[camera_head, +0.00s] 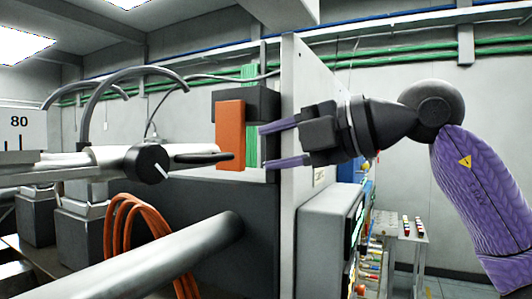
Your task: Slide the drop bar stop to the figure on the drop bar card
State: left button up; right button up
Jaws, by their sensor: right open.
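My right gripper (263,147) comes in from the right, its two purple fingers spread and pointing left, with nothing seen held between them. An upright orange block (230,136) stands just left of the fingertips; I cannot tell whether they touch. A pale bar (75,163) reaches in from the left and carries a black round knob (150,164) with a white mark. A white card reading 80 (19,121) is cut off at the left edge. I cannot tell for sure which part is the drop bar stop. My left gripper is not in view.
A grey upright panel (299,75) stands beside the right gripper, with a dark machine body (185,200) to its left. An orange hose (125,225) loops below the bar. A grey tube (165,262) crosses the lower front. A small table (402,232) stands behind at right.

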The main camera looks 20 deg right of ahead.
aim_at(219, 158)
jog(key=p+x, duration=0.1)
jog(key=x, duration=0.2)
jog(key=p+x, duration=0.1)
jog(key=x, duration=0.2)
jog(key=p+x, duration=0.2)
jog(key=x, duration=0.1)
jog(key=shift+a+r, duration=0.2)
jog(key=shift+r, duration=0.1)
jog(key=shift+w+a+f, duration=0.2)
jog(key=shift+w+f, duration=0.05)
jog(key=shift+w, duration=0.05)
grip_shut()
dwell(0.9)
